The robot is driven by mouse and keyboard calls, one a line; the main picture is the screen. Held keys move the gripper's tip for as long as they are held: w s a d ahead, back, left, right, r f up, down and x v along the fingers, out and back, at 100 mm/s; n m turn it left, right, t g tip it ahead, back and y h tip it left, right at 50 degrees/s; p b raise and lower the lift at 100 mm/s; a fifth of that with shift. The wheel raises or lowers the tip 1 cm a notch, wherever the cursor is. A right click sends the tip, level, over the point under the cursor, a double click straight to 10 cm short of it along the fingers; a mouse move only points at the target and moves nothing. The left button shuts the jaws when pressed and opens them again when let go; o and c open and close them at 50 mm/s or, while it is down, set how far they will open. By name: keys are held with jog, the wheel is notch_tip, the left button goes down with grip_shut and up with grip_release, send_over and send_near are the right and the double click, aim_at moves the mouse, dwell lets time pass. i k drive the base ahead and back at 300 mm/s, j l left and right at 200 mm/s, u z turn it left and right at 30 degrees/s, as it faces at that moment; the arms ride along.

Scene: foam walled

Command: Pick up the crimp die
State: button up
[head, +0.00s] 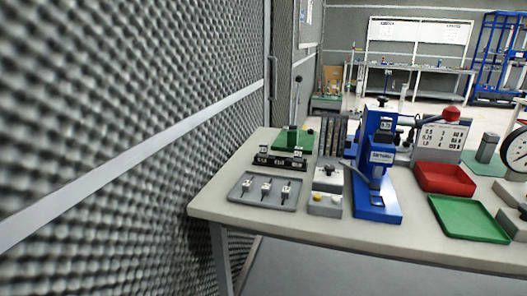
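My gripper is not in view. A workbench (228,203) stands ahead, right of a foam-covered wall. A black rack (293,163) near its left end carries small blocks with white labels, which may be crimp dies; the labels are too small to read. In front of it a shallow grey tray (262,204) holds three small metal pieces with dark tops, upright and apart. A blue press (377,208) stands right of the tray. I cannot tell for sure which piece is the crimp die.
A red bin (445,178), a green tray (470,219) and a dial gauge (515,150) are right. Floor in front is clear.

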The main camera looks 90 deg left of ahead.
aim_at(384, 125)
jog(key=u, duration=3.4)
